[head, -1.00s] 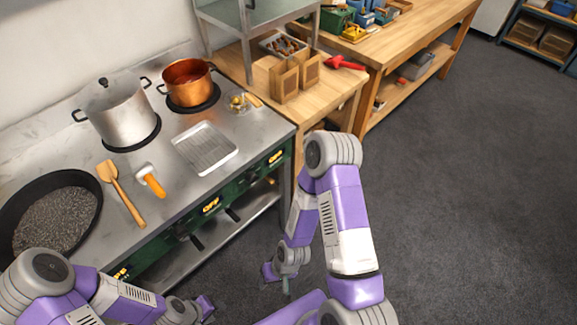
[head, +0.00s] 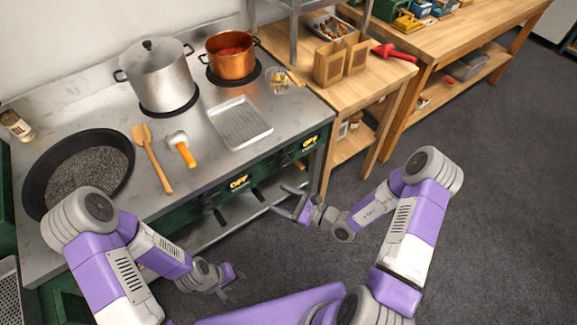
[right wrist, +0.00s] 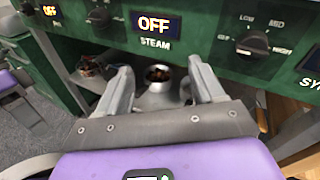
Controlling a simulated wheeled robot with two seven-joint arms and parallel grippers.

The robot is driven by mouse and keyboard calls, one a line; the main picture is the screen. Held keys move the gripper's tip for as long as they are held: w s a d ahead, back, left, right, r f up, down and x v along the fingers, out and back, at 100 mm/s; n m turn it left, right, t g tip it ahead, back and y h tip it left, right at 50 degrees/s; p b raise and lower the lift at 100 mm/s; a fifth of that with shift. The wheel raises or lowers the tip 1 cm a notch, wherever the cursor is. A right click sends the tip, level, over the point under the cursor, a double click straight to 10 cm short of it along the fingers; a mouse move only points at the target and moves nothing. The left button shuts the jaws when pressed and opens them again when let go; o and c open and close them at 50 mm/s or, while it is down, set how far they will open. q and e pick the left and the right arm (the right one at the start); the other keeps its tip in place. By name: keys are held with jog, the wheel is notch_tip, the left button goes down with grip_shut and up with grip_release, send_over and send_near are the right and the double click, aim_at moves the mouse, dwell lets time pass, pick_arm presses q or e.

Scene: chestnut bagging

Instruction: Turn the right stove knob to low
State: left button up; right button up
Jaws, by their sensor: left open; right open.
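The right stove knob (right wrist: 252,44) is a dark round dial on the green front panel, ringed by LOW, MID and HIGH marks. My right gripper (head: 284,202) is open and empty in front of the stove, apart from the panel. In the right wrist view its fingers (right wrist: 162,88) are below the STEAM display, left of and below the knob. My left gripper (head: 229,283) is open and empty, low before the stove.
The STEAM display (right wrist: 155,24) reads OFF. The stove top holds a steel pot (head: 162,78), copper pot (head: 232,58), tray (head: 240,123) and black pan (head: 50,205). A wooden table (head: 340,98) adjoins on the right. The floor at right is clear.

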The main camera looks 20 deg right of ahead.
aim_at(287, 163)
jog(key=w+d+m+t+h, duration=0.4)
jog(key=w+d+t+h, duration=0.1)
jog(key=d, duration=0.3)
jog(key=x, duration=0.2)
jog(key=b+x, duration=0.1)
jog(key=x, duration=0.2)
jog(key=b+x, duration=0.1)
jog(key=x, duration=0.1)
jog(key=shift+w+a+r, duration=0.15)
jog(key=shift+r, duration=0.25)
jog(key=c, duration=1)
